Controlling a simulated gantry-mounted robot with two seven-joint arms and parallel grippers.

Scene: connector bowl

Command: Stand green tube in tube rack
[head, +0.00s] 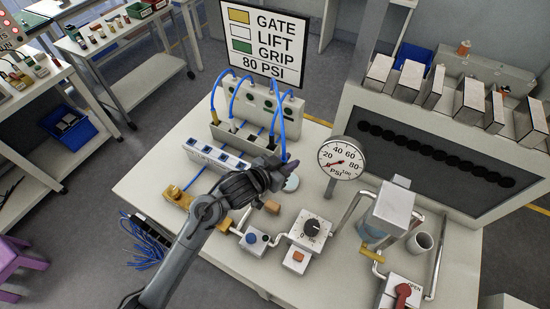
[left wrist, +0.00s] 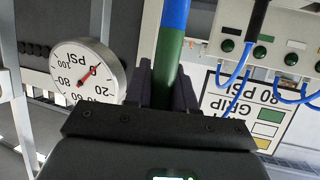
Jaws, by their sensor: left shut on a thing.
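My left gripper (head: 285,168) is above the middle of the workbench, left of the pressure gauge. In the left wrist view its fingers (left wrist: 165,88) are shut on the green part of a tube (left wrist: 168,60), which is blue farther along. The tube's other end runs out of view. In the head view a blue length (head: 283,140) rises from the gripper toward the port panel. A white block with several dark blue openings (head: 216,153), possibly the tube rack, lies left of the gripper. My right gripper is not in view.
A port panel (head: 262,100) with blue hoses stands behind the gripper, under a GATE/LIFT/GRIP sign (head: 264,40). The gauge (head: 341,158) stands close on the right. A dial box (head: 310,229), pipes and a clear cylinder unit (head: 392,207) fill the bench's front right.

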